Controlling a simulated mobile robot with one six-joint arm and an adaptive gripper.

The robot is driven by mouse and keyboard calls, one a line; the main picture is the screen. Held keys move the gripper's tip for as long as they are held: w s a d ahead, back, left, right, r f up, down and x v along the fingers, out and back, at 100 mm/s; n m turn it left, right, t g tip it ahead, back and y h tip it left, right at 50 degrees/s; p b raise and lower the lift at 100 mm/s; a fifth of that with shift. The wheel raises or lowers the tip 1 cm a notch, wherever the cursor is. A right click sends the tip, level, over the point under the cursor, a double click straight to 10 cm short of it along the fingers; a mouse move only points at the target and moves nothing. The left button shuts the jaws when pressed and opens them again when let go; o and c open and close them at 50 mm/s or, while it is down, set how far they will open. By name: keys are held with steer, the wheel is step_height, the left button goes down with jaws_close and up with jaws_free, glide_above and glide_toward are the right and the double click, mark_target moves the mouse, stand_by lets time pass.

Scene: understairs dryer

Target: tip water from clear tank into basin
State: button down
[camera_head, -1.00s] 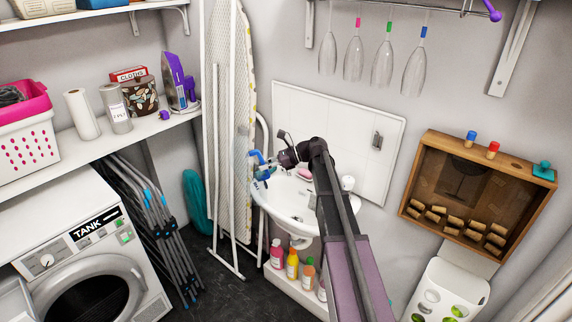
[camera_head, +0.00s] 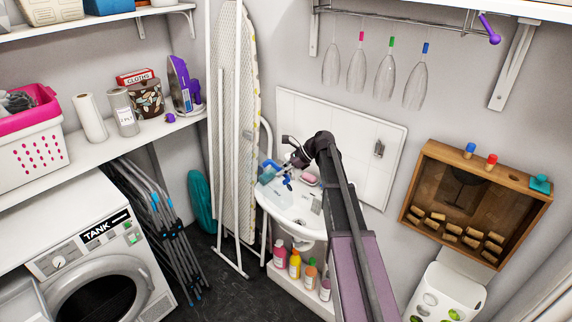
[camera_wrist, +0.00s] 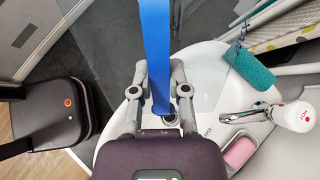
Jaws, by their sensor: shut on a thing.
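My gripper (camera_head: 295,162) is over the back left part of the white basin (camera_head: 290,208). Its two fingers (camera_wrist: 160,75) are shut on the blue handle (camera_wrist: 155,45) of the tank. In the head view the clear tank (camera_head: 266,174) shows as a faint, see-through shape with blue parts, at the basin's left rim. It looks tilted, but its exact angle is hard to tell.
A chrome tap (camera_wrist: 240,117) with a red-marked HOT top, a pink soap (camera_wrist: 240,152) and a teal sponge (camera_wrist: 250,68) are at the basin. An ironing board (camera_head: 235,130) stands close left. Several bottles (camera_head: 295,265) stand below. The wall board (camera_head: 340,140) is behind.

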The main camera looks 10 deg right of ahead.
steer(key=shift+d+h+p, duration=0.3)
steer(key=shift+d+h, duration=0.2)
steer(key=shift+d, duration=0.35)
steer(key=shift+a, duration=0.15)
steer(key=shift+a+f+h+p, duration=0.35)
steer(key=shift+a+h+p, duration=0.15)
steer(key=shift+h+p, duration=0.25)
steer(key=h, duration=0.1)
steer(key=a+f+h, duration=0.1)
steer(key=shift+w+a+f+g+h+p, duration=0.2)
steer(key=shift+a+g+h+p, duration=0.1)
steer(key=shift+g+h, duration=0.1)
steer(key=f+h, duration=0.1)
steer(key=a+f+h+b, duration=0.1)
steer(key=h, duration=0.1)
steer(key=f+h, duration=0.1)
steer(key=shift+w+a+f+g+h+b, duration=0.15)
steer(key=shift+a+g+h+b, duration=0.15)
steer(key=shift+g+h+b, duration=0.1)
steer(key=shift+d+r+p, duration=0.1)
steer(key=shift+r+p, duration=2.5)
